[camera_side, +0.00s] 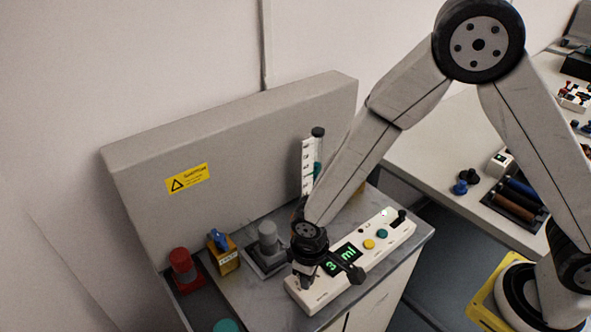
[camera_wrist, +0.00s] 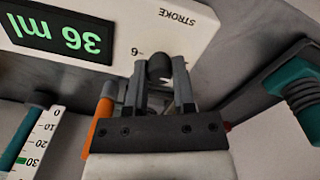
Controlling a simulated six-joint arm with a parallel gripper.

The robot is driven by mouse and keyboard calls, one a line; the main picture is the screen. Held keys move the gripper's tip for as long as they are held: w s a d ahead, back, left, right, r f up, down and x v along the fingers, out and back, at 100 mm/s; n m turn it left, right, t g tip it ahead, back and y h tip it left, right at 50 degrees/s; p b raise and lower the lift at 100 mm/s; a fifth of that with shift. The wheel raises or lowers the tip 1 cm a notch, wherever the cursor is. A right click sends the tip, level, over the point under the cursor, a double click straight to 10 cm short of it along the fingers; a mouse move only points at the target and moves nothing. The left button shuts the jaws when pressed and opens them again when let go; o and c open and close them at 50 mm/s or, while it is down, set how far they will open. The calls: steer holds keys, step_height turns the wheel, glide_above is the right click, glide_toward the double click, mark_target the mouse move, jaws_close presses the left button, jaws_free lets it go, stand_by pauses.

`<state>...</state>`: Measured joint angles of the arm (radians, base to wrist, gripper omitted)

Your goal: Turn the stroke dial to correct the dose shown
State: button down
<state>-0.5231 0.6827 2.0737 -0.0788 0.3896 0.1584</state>
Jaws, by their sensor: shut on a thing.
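The stroke dial (camera_wrist: 160,66) is a small dark knob on the white pump panel (camera_wrist: 185,22), beside the upside-down word STROKE in the wrist view. My gripper (camera_wrist: 161,80) is shut on the dial, one finger on each side. In the side view my gripper (camera_side: 305,280) points down at the panel's near end and hides the dial. The green display (camera_wrist: 55,35) is upside down in the wrist view and appears to read 36 ml. In the side view the display (camera_side: 341,260) is partly legible. A white scale (camera_wrist: 38,145) at lower left has a green-marked 30.
Yellow (camera_side: 369,244) and teal (camera_side: 382,233) buttons sit farther along the panel. A grey knob (camera_side: 267,236), a yellow block (camera_side: 224,258) and a red knob (camera_side: 182,266) stand to the left. A tall white scale (camera_side: 307,165) stands behind. A grey backboard (camera_side: 235,140) bounds the bench.

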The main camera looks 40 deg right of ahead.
steer(key=shift+w+r+n, duration=0.1)
steer(key=shift+n, duration=0.2)
steer(key=shift+c, duration=2.2)
jaws_free()
steer(key=shift+r, duration=0.1)
steer(key=shift+a+r, duration=0.1)
steer(key=shift+r, duration=3.65)
steer(key=s+d+r+m+t, duration=0.1)
steer(key=s+d+r+m, duration=0.1)
steer(key=d, duration=0.7)
steer(key=s+d+r+m+t, duration=0.1)
steer(key=s+d+r+m, duration=0.2)
steer(key=d, duration=0.6)
steer(key=shift+d+m, duration=0.3)
